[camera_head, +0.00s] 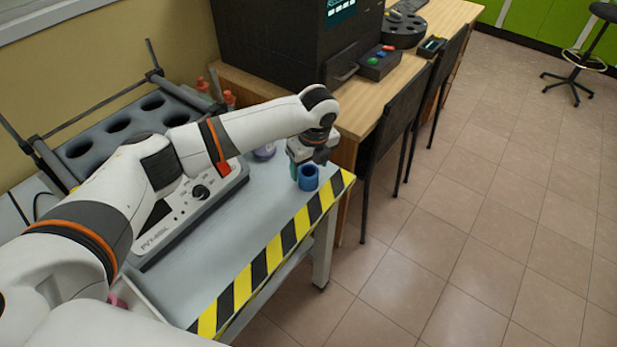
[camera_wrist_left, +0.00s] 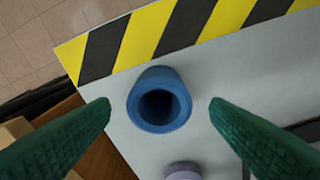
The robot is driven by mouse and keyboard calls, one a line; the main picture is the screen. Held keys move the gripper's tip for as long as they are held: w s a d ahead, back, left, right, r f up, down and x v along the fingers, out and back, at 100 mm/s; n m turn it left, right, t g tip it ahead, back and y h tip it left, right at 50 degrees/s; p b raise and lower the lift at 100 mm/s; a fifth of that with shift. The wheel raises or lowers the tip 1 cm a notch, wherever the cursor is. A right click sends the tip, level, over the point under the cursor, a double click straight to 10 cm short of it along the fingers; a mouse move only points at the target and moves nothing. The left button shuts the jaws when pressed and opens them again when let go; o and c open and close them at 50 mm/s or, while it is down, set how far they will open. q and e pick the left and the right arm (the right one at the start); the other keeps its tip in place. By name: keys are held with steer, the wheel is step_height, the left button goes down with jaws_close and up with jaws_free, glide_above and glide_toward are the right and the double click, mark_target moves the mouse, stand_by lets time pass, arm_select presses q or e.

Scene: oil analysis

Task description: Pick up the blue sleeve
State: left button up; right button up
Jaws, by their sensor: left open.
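The blue sleeve (camera_head: 309,179) stands upright near the far corner of the grey table, close to its striped edge. In the left wrist view the blue sleeve (camera_wrist_left: 160,99) shows as a hollow ring seen from above. My left gripper (camera_head: 300,168) is at the sleeve. In the left wrist view its two green fingertips (camera_wrist_left: 160,107) are spread wide, one on each side of the sleeve, with a gap on both sides. Nothing is between the fingers except the view of the sleeve. My right gripper is not in view.
A white and grey instrument (camera_head: 202,193) with a knob sits on the grey table (camera_head: 240,234). A small pale purple round object (camera_head: 264,152) is behind the gripper, and also shows in the wrist view (camera_wrist_left: 182,171). A wooden desk (camera_head: 368,116) with a black machine (camera_head: 290,45) adjoins.

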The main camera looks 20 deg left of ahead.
arm_select(q)
step_height(320, 180, down, 2)
steer(key=shift+w+a+f, duration=0.1)
steer(key=shift+w+a, duration=0.05)
steer(key=c, duration=1.1)
